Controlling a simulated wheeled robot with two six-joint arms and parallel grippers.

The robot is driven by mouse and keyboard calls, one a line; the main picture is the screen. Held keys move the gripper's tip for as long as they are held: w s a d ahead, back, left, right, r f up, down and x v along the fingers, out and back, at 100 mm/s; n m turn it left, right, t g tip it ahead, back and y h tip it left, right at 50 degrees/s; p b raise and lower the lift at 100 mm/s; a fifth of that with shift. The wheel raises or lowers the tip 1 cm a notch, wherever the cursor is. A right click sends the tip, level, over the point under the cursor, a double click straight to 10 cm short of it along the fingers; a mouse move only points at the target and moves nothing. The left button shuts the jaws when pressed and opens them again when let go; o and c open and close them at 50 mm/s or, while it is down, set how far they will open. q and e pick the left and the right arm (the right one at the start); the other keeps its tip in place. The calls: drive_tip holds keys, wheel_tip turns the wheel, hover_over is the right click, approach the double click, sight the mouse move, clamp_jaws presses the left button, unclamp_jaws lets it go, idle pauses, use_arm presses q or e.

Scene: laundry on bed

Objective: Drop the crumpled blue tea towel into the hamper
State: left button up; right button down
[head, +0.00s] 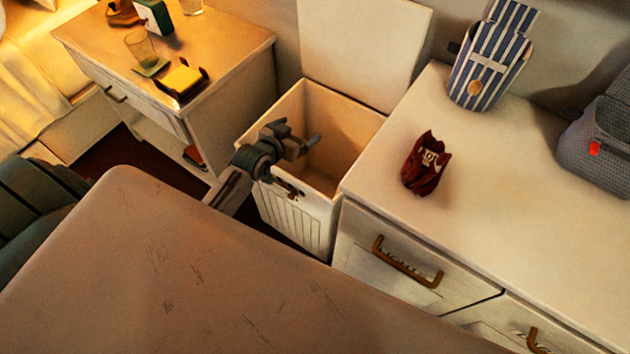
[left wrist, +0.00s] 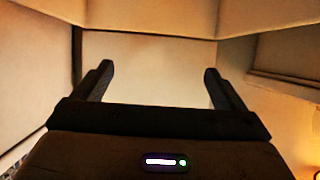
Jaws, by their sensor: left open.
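The hamper (head: 297,222) is a cream box with slatted front, standing between the nightstand and the dresser. Its lid (head: 362,50) is raised, and the visible part of its inside looks bare; its lower inside is hidden. My left gripper (head: 299,138) is over the hamper's left part, near the rim. In the left wrist view my left gripper (left wrist: 158,80) has its two dark fingers spread wide with nothing between them, facing pale panels. The blue tea towel does not show in either view. My right gripper is not in view.
The dresser (head: 390,215) right of the hamper bears a dark red pouch (head: 426,165), a blue-striped holder (head: 490,62) and a grey basket (head: 600,145). A brown surface (head: 180,270) fills the foreground.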

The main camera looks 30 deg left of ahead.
use_arm(q)
drive_tip(key=v, duration=0.5)
drive_tip(key=shift+s+r, duration=0.2)
drive_tip(key=shift+s, duration=0.1)
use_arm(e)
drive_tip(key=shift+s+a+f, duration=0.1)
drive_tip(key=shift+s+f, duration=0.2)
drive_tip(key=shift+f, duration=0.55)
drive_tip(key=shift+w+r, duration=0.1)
